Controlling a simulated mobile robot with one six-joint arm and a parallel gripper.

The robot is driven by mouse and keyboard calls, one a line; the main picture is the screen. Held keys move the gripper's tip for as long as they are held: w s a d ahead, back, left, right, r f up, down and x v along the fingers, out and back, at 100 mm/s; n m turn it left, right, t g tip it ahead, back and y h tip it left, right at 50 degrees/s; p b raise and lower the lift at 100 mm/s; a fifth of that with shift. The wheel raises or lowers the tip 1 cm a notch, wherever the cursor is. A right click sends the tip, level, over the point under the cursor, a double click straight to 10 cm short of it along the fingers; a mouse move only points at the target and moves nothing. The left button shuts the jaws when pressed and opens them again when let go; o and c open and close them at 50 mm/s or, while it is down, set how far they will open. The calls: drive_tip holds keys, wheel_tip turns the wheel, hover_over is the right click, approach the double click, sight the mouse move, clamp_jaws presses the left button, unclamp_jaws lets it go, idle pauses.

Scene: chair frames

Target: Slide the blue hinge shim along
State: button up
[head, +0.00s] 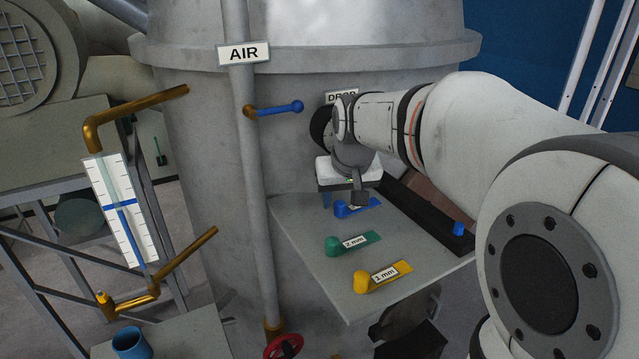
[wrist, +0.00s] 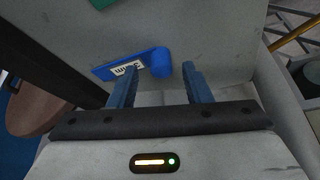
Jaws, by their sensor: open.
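The blue hinge shim (head: 341,210) lies flat on a grey shelf (head: 303,236), its round knob at the left end and its flat labelled tab to the right. The wrist view shows its tab (wrist: 104,71) and the knob at its right end. My gripper (head: 343,200) is open above the back of the shelf, by the shim. In the wrist view my gripper (wrist: 157,72) has its two blue fingers apart, with the knob between or just beyond the tips. I cannot tell whether either finger touches it. The label is only partly readable.
A green 2 mm shim (head: 350,244) and a yellow 1 mm shim (head: 385,277) lie nearer the shelf's front. A dark rail (head: 425,215) with a blue knob (head: 458,229) runs along the right side. A vertical pipe (head: 251,190) stands left of the shelf.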

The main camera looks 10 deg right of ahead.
drive_tip(key=shift+w+f, duration=0.15)
drive_tip(key=shift+f, duration=0.5)
drive_tip(key=shift+a, duration=0.1)
clamp_jaws()
